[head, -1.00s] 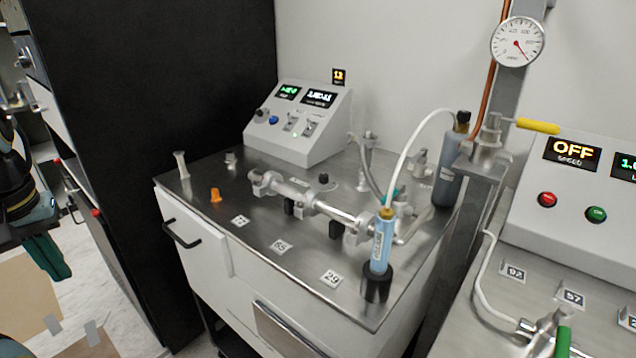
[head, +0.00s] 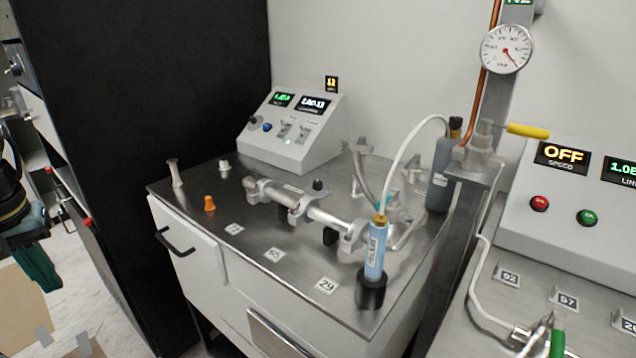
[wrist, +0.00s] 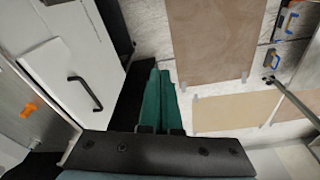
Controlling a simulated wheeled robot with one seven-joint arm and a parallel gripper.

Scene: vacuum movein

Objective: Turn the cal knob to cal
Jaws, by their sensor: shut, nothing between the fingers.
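A grey sloped control box (head: 300,145) stands at the back of the steel-topped bench. Its front has a black knob (head: 254,119), a blue knob (head: 267,127), two switches and two lit displays. The small labels are too blurred to read, so I cannot tell which knob is the cal knob. My gripper (head: 48,284) is at the left edge of the head view, low and well apart from the box. In the wrist view its green fingers (wrist: 159,74) lie together, shut and empty, pointing at the floor. The box is not in the wrist view.
The bench carries a metal tube assembly (head: 330,216), a blue cylinder (head: 376,250), a dark bottle (head: 440,175) and an orange piece (head: 210,203). A tall black cabinet (head: 150,150) stands left of the bench. A drawer handle (wrist: 85,92) sticks out from the bench front.

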